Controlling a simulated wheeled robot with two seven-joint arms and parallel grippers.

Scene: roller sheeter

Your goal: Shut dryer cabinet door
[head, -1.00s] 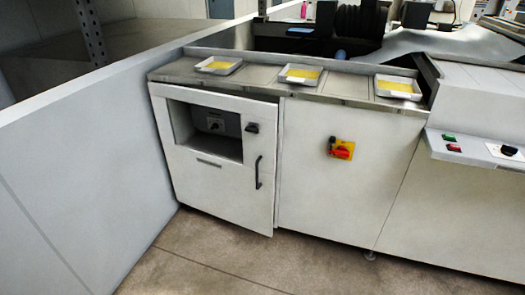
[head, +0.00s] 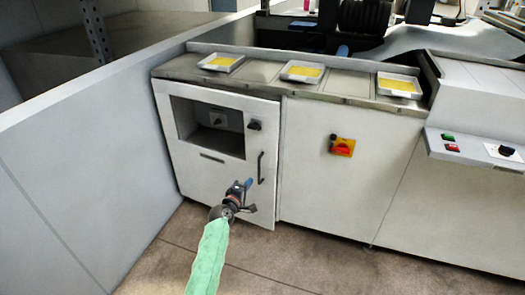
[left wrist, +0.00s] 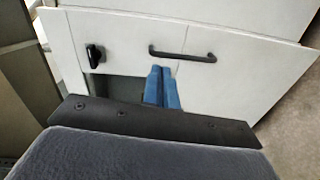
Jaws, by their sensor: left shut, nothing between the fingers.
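The dryer cabinet door (head: 205,170) is the white left panel of the machine front, with a window opening, a black knob (head: 254,125) and a vertical black handle (head: 260,167). Its right edge stands slightly out from the neighbouring panel, so it looks ajar. My left gripper (head: 248,184) is shut and empty, its blue fingertips in front of the door, just left of the handle's lower end. In the left wrist view the blue fingers (left wrist: 161,70) point at the door beside the handle (left wrist: 182,54); I cannot tell whether they touch it. My right gripper is not in view.
A grey partition wall (head: 70,160) stands close on the left. Three white trays with yellow contents, one of them the middle tray (head: 301,74), sit on the top ledge. A red rotary switch (head: 343,147) is on the panel to the right. The floor in front is clear.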

